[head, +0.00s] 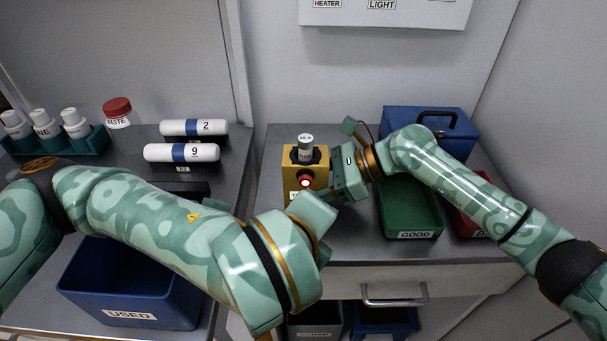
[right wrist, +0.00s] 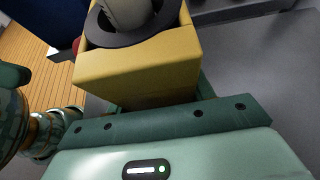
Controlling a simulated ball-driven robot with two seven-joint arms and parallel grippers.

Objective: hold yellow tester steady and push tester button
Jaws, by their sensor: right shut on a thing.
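The yellow tester (head: 291,160) stands upright on the right-hand counter, with a fuse (head: 305,147) marked 20 A in its top socket. Its red button (head: 305,182) is on the front face and shows a bright centre. My right gripper (head: 331,181) is shut on the tester from its right side; the tester fills the top of the right wrist view (right wrist: 135,78). My left gripper (head: 312,208) is just in front of and below the button. Its fingertips are not clear, and I cannot tell whether it touches the tester.
Right of the tester are a green GOOD bin (head: 412,212), a red bin (head: 470,218) and a blue toolbox (head: 400,117). On the left counter are white cylinders (head: 192,127), a fuse rack (head: 88,143) and a red-lidded WASTE jar (head: 117,112). A blue USED bin (head: 130,290) sits lower left.

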